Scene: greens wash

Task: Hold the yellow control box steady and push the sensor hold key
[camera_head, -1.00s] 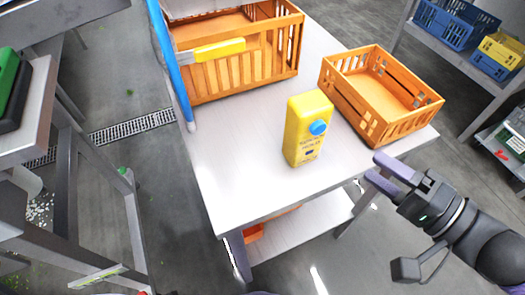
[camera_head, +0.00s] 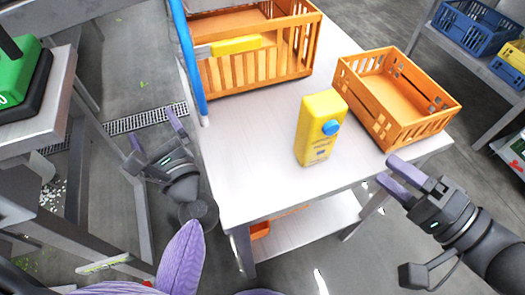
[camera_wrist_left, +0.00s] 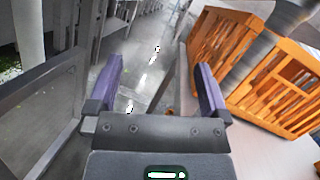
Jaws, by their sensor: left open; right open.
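The yellow control box (camera_head: 313,145) stands upright on the white table (camera_head: 245,165). A round blue button (camera_head: 331,128) is on its face, with small print and a smaller dark spot below; I cannot tell which is the sensor hold key. My left gripper (camera_head: 153,132) is open and empty, off the table's left edge. Its fingers also show apart in the left wrist view (camera_wrist_left: 158,90), with floor between them. My right gripper (camera_head: 397,178) is open and empty, off the table's front right edge, to the right of the box and apart from it.
An orange crate (camera_head: 255,75) with a yellow label stands at the table's back left, beside a blue post (camera_head: 188,60). An open orange crate (camera_head: 425,125) stands at the right. A side bench (camera_head: 50,120) with a green device (camera_head: 20,75) is at far left.

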